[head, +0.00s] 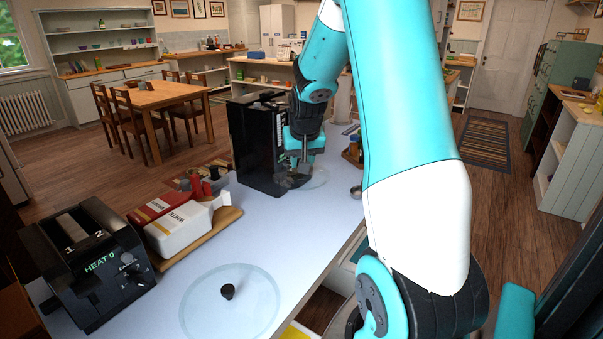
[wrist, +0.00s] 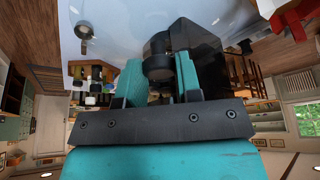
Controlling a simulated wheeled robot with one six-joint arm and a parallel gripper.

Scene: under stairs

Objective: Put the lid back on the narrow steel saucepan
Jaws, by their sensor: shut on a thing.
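My gripper (head: 304,152) points down over the grey counter, beside a tall black appliance. It is shut on the dark knob of a clear glass lid (head: 314,179). In the wrist view the dark round knob (wrist: 158,66) sits between my two teal fingers (wrist: 159,84); the clear glass around it is hard to make out. A second, larger clear lid (head: 258,296) with a black knob lies flat at the counter's front. I cannot clearly identify the narrow steel saucepan. A small grey metal thing (head: 356,191) shows partly behind my arm, and a round metal thing (wrist: 84,31) shows in the wrist view.
The black appliance (head: 256,145) stands close to the left of my gripper. A black toaster (head: 88,262) and red and white canisters (head: 180,225) on a wooden board line the counter's left side. The counter (head: 290,232) between the gripper and the larger lid is clear.

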